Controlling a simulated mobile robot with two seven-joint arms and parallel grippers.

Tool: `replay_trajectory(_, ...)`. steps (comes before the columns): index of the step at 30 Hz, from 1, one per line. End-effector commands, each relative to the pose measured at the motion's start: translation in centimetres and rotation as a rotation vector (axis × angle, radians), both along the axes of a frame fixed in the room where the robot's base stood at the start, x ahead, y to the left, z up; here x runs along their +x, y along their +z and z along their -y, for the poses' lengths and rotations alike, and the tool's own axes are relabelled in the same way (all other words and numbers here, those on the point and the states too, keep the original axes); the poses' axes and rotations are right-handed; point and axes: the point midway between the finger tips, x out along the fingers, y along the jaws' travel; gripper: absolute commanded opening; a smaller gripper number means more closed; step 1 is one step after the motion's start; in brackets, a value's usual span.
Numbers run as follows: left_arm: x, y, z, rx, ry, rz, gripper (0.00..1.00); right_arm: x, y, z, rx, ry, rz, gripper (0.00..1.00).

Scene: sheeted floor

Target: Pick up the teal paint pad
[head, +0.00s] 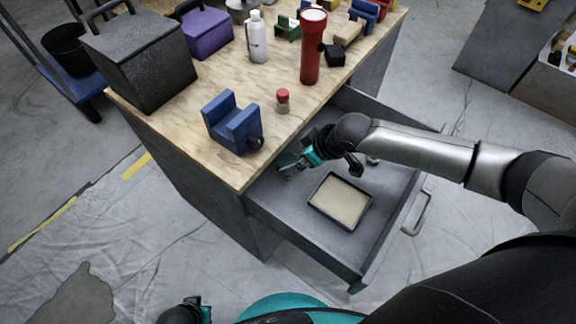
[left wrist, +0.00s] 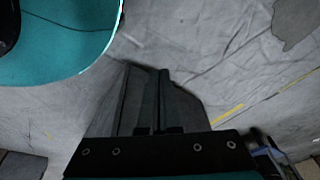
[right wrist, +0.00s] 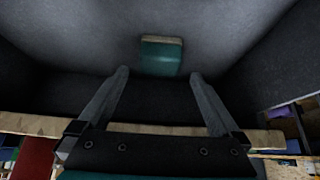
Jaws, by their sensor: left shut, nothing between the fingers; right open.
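The teal paint pad (right wrist: 161,57) lies on the grey drawer floor in the right wrist view, a teal block with a pale edge. My right gripper (right wrist: 159,76) is open. Its fingertips point toward the pad, which appears between and just beyond them; nothing is held. In the head view my right gripper (head: 288,170) reaches into the open drawer near the bench edge, and I cannot clearly separate the pad from the gripper's teal parts there. My left gripper (left wrist: 160,75) is shut and empty, over the sheeted floor, away from the drawer.
The open drawer (head: 366,262) also holds a shallow tray (head: 340,201) with a pale filling. Its walls enclose my right gripper. On the wooden bench top (head: 190,150) stand a blue vise-like block (head: 231,121), a small red-capped item (head: 283,100), a red flashlight (head: 311,55) and a dark box (head: 145,60).

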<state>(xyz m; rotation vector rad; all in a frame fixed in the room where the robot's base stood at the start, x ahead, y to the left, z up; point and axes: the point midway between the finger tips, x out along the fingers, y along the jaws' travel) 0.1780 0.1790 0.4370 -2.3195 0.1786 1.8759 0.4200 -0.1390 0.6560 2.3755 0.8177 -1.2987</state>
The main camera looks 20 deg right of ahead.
Motion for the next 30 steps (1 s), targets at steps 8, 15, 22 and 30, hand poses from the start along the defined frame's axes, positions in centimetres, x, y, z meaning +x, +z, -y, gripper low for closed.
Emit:
replay_trajectory(8,0.5,0.6,0.4,-0.004,0.001,0.001,0.00,0.3,-0.6,-0.2,0.001,0.000,0.001,1.00)
replay_trajectory(15,1.4,2.2,1.2,-0.014,0.002,0.005,0.00,0.8,-1.8,-0.7,0.001,0.000,0.001,1.00)
replay_trajectory(22,2.1,4.2,1.9,-0.023,0.004,0.005,0.00,1.4,-3.0,-1.1,0.001,0.000,0.001,1.00)
replay_trajectory(30,3.5,6.2,2.2,-0.028,0.006,0.038,0.00,2.2,-4.5,-1.7,0.000,-0.001,0.001,1.00)
